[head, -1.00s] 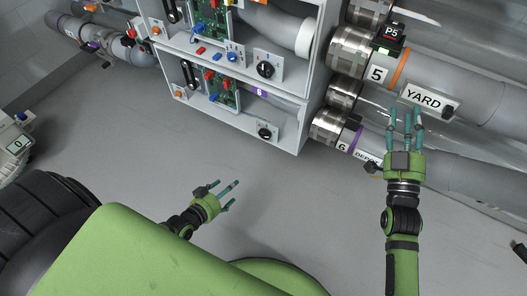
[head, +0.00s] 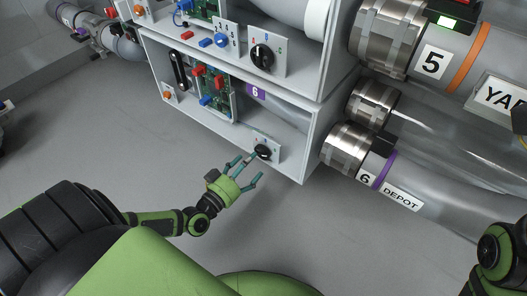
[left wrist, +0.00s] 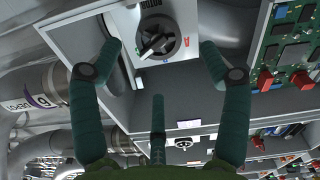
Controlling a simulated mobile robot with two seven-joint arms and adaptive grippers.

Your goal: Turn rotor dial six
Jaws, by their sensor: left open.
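Rotor dial six (head: 263,151) is a black knob on a small white plate at the lower front of the unit marked 6. It also shows in the left wrist view (left wrist: 155,38), with ROTOR lettering upside down and a red A beside it. My left gripper (head: 246,171) is open, its teal fingers pointing at the dial. In the left wrist view, two fingers flank the plate and a third is below the knob. I see no grip on the knob, and the remaining gap is hard to judge. My right gripper is out of frame; only part of that arm shows.
A similar larger dial (head: 262,57) sits on the shelf above. A green circuit board (head: 217,92) with red and blue parts is left of dial six. The pipe labelled DEPOT (head: 400,199) runs at the right. Open grey floor lies below the unit.

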